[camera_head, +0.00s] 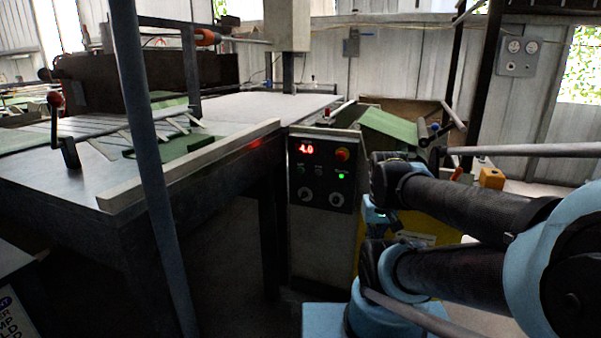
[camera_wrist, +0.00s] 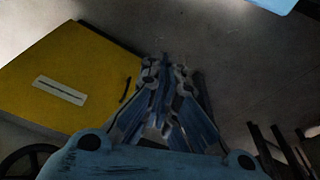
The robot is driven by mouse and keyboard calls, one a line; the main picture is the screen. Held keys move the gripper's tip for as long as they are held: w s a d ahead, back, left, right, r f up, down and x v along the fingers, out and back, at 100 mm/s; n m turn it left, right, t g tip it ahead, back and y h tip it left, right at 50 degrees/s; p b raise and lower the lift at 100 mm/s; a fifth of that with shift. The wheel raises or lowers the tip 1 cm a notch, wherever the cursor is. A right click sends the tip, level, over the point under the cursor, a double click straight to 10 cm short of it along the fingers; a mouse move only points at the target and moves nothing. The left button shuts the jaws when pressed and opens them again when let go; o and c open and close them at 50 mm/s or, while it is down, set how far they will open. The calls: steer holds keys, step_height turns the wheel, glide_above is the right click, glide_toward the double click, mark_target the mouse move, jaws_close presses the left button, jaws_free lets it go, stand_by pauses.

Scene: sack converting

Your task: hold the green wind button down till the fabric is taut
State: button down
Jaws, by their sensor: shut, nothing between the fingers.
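A control panel (camera_head: 322,178) on a grey cabinet shows a red "4.0" readout (camera_head: 305,149), an orange-red knob (camera_head: 342,154), a lit green spot (camera_head: 341,176) and two round dials below. I cannot tell which small part is the wind button. Green fabric (camera_head: 390,124) slopes over the machine behind and right of the panel; its tautness is unclear. My gripper (camera_wrist: 166,68) is shut and empty in the wrist view, over grey floor. No button shows in that view. In the head view my arm is right of the panel, and my fingers cannot be made out.
A yellow box (camera_wrist: 62,75) with a white label is left of my gripper in the wrist view. A long table (camera_head: 190,165) with a pale edge rail fills the left of the head view. A dark post (camera_head: 150,150) stands before it. A grey wall box (camera_head: 518,55) hangs behind.

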mark_target(300, 170)
steer(key=w+a+r+n+t+h, duration=0.1)
steer(key=w+a+r+n+h, duration=0.15)
steer(key=w, duration=0.65)
steer(key=w+a+r+n+t+h, duration=0.1)
steer(key=w+a+r, duration=0.25)
steer(key=w, duration=0.65)
steer(key=w+a+f+n+t, duration=0.1)
steer(key=w+a+f, duration=0.1)
steer(key=w+a, duration=0.5)
steer(key=w+a+f+n+t+h, duration=0.1)
steer(key=w+a+t, duration=0.1)
steer(key=w+a, duration=0.6)
steer(key=a, duration=0.4)
steer(key=shift+a+f+t, duration=0.2)
steer(key=shift+f+t, duration=0.1)
steer(key=shift+f, duration=0.05)
steer(key=shift+w+d, duration=0.5)
steer(key=shift+w, duration=0.85)
steer(key=shift+w+d, duration=0.55)
steer(key=shift+w, duration=0.85)
steer(key=shift+w+d, duration=0.5)
steer(key=shift+w, duration=0.85)
